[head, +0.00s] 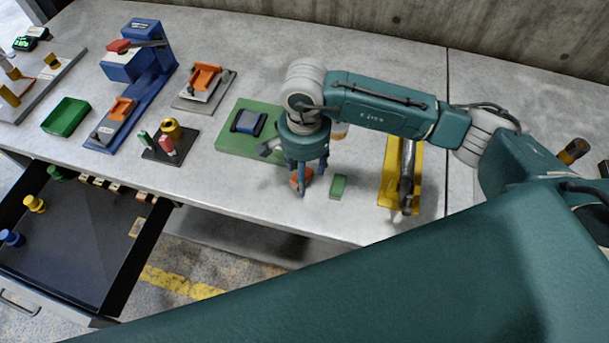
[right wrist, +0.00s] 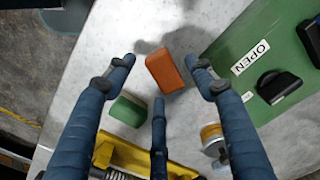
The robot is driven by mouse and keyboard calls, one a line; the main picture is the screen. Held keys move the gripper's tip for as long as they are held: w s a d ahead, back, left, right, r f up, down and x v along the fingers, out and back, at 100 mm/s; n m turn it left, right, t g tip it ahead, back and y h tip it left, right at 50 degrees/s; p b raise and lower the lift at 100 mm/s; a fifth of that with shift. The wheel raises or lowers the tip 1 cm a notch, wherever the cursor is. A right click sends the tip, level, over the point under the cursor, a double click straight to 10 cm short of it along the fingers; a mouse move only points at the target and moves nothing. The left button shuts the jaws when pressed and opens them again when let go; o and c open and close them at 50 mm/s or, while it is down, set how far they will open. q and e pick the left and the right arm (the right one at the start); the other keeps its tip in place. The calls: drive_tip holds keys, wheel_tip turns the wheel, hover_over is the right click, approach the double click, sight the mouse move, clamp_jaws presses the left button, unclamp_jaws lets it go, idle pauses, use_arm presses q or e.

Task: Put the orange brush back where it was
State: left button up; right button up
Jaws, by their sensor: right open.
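The orange brush (head: 295,181) is seen as an orange block near the front of the grey bench. In the head view it is partly hidden behind the fingers of my right gripper (head: 308,176). In the right wrist view the orange brush (right wrist: 166,72) lies between the spread blue fingertips, with visible gaps to them. My right gripper is open, pointing down over it and holding nothing. Whether any finger touches it I cannot tell. My left gripper is not in view.
A green block (head: 339,186) lies just right of the brush. A yellow tray (head: 388,187) with a grey cylinder stands further right. The green board (head: 232,143) with a dark device is on the left. An open drawer (head: 118,268) juts out at the lower left.

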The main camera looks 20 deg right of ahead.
wheel_tip(320, 180, up, 10)
drive_tip(key=b, duration=0.2)
drive_tip(key=shift+r+b, duration=0.15)
drive_tip(key=shift+b, duration=0.25)
